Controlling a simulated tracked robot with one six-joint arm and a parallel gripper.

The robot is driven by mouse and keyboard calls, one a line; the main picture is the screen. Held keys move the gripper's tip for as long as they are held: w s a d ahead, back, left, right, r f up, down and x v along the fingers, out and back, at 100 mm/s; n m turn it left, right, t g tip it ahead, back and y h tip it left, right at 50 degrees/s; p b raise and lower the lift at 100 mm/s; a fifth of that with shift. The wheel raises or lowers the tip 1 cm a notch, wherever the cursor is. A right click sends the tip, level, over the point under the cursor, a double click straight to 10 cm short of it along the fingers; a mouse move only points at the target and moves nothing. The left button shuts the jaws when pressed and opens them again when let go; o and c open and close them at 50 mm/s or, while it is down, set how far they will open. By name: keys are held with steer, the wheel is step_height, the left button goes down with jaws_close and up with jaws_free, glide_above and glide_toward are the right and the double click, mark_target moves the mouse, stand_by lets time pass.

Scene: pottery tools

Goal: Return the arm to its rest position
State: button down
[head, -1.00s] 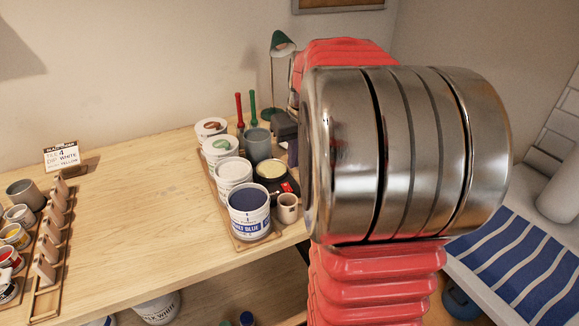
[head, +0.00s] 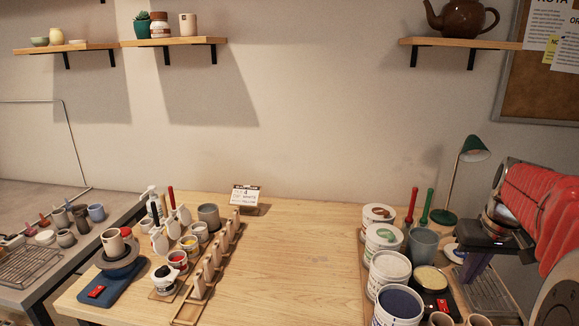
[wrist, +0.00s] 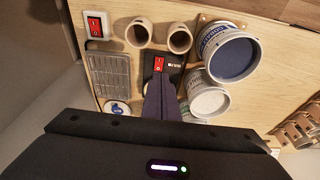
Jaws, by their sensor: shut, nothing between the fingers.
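My arm, with red ribbed sleeves, shows at the right edge of the head view. My gripper (head: 468,278) hangs at its end above the right part of the wooden table (head: 290,255), with dark narrow fingers pointing down. In the wrist view the fingers (wrist: 160,84) are together with nothing between them, above a black device with a red switch (wrist: 158,64). I cannot tell how far the tips are above it.
Glaze buckets, including a blue one (head: 398,305), stand close left of my gripper. A green lamp (head: 472,150) stands behind it. A grey grate (wrist: 110,76) lies nearby in the wrist view. The table's middle is clear. Tile stands and small pots (head: 178,260) fill its left side.

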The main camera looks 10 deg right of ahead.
steer(key=s+a+n+t, duration=0.1)
steer(key=s+a, duration=0.3)
steer(key=a, duration=0.6)
steer(key=s+a+f+n+t, duration=0.1)
steer(key=s+a, duration=0.3)
steer(key=a, duration=0.6)
steer(key=s+a+n+t, duration=0.1)
steer(key=s+a, duration=0.3)
steer(key=a, duration=0.6)
steer(key=shift+f+y, duration=0.4)
